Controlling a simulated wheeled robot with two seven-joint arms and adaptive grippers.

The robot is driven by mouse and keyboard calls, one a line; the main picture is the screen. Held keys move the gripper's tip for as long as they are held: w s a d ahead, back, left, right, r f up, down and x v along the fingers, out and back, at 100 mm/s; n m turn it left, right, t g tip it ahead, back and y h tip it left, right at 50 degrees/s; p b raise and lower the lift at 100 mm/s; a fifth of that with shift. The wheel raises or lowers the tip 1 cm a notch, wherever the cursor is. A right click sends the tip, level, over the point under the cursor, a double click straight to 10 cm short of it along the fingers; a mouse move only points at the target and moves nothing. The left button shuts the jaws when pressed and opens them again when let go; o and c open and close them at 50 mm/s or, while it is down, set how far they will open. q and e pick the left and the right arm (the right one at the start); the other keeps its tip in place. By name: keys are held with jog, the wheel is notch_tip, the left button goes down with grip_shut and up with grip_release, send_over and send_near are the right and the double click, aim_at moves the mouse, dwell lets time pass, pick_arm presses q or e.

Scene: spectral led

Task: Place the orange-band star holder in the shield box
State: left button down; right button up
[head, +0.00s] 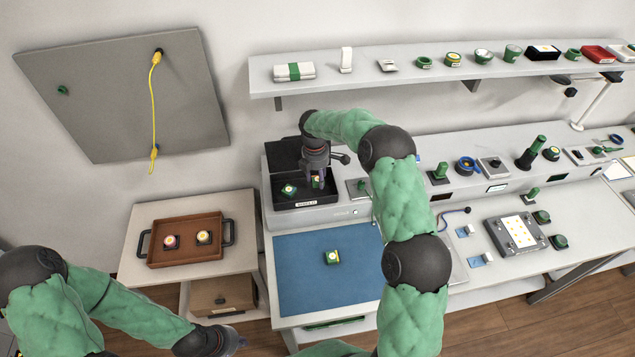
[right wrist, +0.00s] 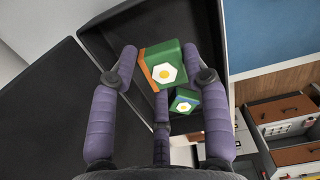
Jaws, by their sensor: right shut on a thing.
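My right gripper (head: 317,178) reaches down over the black shield box (head: 322,198), whose dark lid (head: 283,154) stands open. It is shut on a green holder with an orange band (right wrist: 162,65) and a white face with a yellow centre. The holder is between the purple fingers in the right wrist view, over the box interior; whether it touches the floor is unclear. Another green holder with a blue side (right wrist: 185,101) sits in the box; it also shows in the head view (head: 289,190). My left gripper (head: 236,343) is low at the left, its fingers too small to judge.
A green and yellow holder (head: 332,257) sits on the blue mat (head: 300,283). A brown tray (head: 187,222) with two dark round-topped pieces stands on the left side table (head: 135,222). A shelf (head: 400,79) runs above the bench. Most of the mat is clear.

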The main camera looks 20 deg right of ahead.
aim_at(317, 177)
jog(key=shift+w+d+f, duration=0.1)
jog(key=shift+w+f, duration=0.1)
jog(key=shift+f, duration=1.55)
jog(key=shift+f, duration=0.15)
jog(key=o, duration=1)
jog(key=shift+a+r, duration=0.15)
jog(key=shift+r, duration=1.8)
jog(key=shift+a+r, duration=0.1)
jog(key=shift+r, duration=1.85)
